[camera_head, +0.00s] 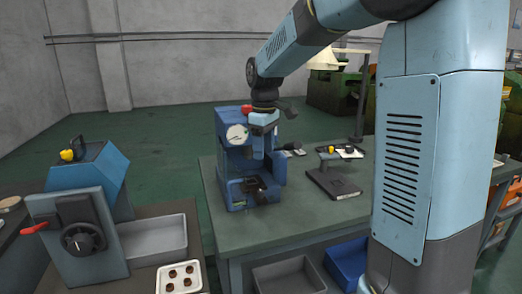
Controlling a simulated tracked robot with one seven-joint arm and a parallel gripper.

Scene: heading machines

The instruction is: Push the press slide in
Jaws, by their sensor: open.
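The blue press (226,172) stands on the green-topped workbench (285,222), with a round pale dial (237,134) on its upper front. A dark slide-like part (257,189) sits low in the press, near its base; I cannot tell how far in it is. The gripper is open and holds nothing that I can see.
A small black stand (334,184) with a yellow part is right of the press. At the left is a blue-grey machine (75,230) with a red handle, a grey bin (153,241) and a white tray (181,277). The bench front is clear.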

